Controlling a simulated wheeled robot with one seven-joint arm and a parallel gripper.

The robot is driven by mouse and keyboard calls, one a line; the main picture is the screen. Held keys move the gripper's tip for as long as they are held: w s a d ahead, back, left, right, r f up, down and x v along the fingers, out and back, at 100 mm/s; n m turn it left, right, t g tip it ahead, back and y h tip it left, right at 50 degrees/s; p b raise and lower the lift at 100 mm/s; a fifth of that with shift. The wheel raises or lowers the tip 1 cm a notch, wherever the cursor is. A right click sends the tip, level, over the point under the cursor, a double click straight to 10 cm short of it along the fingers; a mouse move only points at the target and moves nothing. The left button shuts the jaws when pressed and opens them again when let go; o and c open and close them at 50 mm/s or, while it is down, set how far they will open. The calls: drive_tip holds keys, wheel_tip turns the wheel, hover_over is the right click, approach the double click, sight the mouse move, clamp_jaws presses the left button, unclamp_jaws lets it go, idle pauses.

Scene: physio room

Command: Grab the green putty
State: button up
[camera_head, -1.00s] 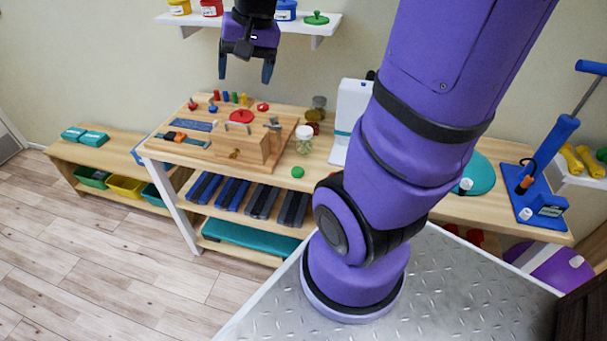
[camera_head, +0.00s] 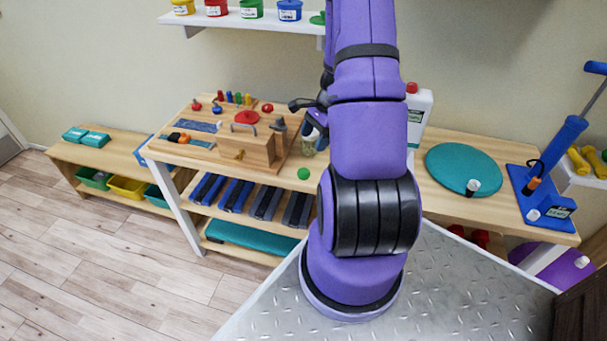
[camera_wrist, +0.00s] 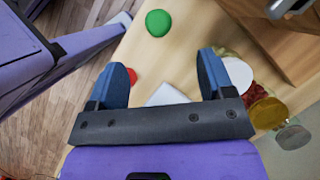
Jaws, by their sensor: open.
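A small round green lump, which looks like the putty (camera_head: 303,173), lies on the wooden table near its front edge. In the wrist view the green putty (camera_wrist: 158,22) is at the top, beyond my fingertips and between their lines. My gripper (camera_wrist: 165,76) is open, with nothing between its blue-tipped fingers. It is above the table, apart from the putty. In the head view my arm hides most of the gripper; a dark part shows beside the jar. A green tub (camera_head: 251,9) also stands on the wall shelf.
A white-lidded jar (camera_wrist: 237,74) is close by my right finger in the wrist view, with a gold-lidded jar (camera_wrist: 268,113) beside it. A white bottle (camera_head: 418,112) stands behind my arm.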

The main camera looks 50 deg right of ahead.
sight(304, 171)
drive_tip(key=shift+m, duration=0.3)
drive_tip(key=x, duration=0.4)
drive_tip(key=s+d+x, duration=0.1)
drive_tip(key=x, duration=0.1)
drive_tip(key=shift+f, duration=0.2)
drive_tip(key=shift+x, duration=3)
drive_tip(key=shift+w+a, duration=0.1)
drive_tip(key=shift+w, duration=0.05)
